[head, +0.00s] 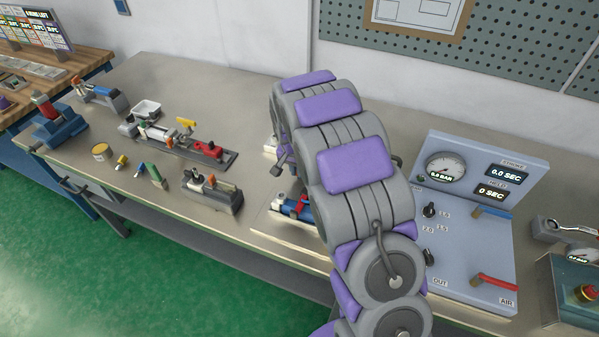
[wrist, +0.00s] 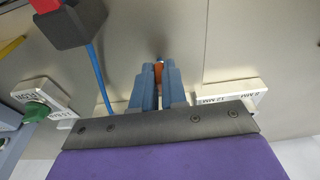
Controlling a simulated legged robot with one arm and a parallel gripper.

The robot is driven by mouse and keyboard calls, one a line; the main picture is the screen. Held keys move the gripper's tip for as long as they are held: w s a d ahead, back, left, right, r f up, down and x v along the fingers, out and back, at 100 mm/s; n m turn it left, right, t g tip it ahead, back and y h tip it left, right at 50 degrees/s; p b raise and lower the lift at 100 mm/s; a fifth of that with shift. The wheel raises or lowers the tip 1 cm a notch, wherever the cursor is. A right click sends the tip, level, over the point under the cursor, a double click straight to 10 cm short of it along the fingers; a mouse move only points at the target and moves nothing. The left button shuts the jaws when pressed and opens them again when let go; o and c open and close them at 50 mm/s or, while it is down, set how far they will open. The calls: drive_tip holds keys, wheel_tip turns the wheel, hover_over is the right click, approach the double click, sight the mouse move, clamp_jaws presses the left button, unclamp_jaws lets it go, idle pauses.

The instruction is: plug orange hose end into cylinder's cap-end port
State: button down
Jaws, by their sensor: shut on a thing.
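In the wrist view my gripper (wrist: 157,68) has its two blue-grey fingers closed on a small orange piece, which looks like the orange hose end (wrist: 158,75). A small metallic tip shows just beyond the fingers. The hose behind this end is not clearly visible. In the head view my arm hides the gripper and what it holds. A pale cylinder (head: 157,132) with coloured fittings lies on a bench fixture at left, with a yellow lever and a red clamp. I cannot tell which fitting is the cap-end port, and I see no contact with it.
A grey block (head: 212,192) with coloured fittings stands near the bench's front edge. A gauge panel (head: 470,220) stands right of my arm. In the wrist view, a blue hose (wrist: 101,80) runs left of the fingers below a dark red-topped block (wrist: 68,22). White labelled blocks (wrist: 230,94) flank the gripper.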

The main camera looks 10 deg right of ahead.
drive_tip(key=shift+r+p, duration=0.85)
drive_tip(key=shift+r, duration=1.4)
